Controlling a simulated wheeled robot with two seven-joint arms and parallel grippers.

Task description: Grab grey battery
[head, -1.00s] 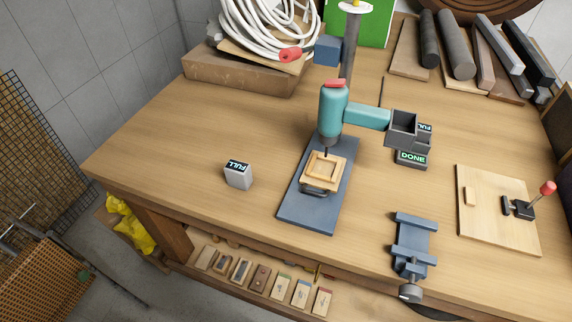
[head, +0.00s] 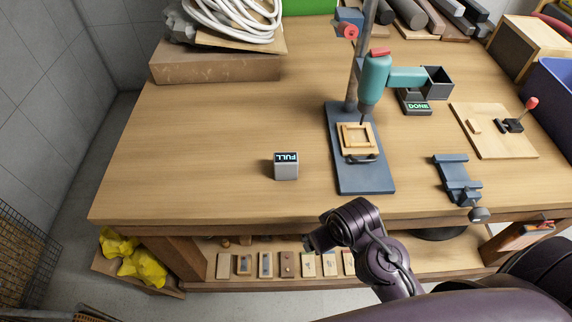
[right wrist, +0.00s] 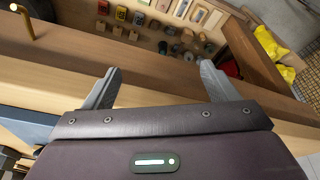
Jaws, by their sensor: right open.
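The grey battery (head: 286,170) stands upright on the wooden workbench, left of the drill stand, with a dark "FULL" label at its top. It does not show in the right wrist view. My right arm comes in from the lower right of the head view, and its wrist end is in front of the bench edge, nearer to me than the battery. In the right wrist view my right gripper (right wrist: 158,85) is open, with nothing between its fingers. Its fingers are not clear in the head view. My left gripper is not in view.
A teal drill (head: 375,78) stands over a blue base (head: 366,180) right of the battery. A charger showing "DONE" (head: 418,107), a blue vise (head: 457,180) and a clamp board (head: 490,130) are further right. A coiled hose (head: 232,20) lies at the back left. Bench left of the battery is clear.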

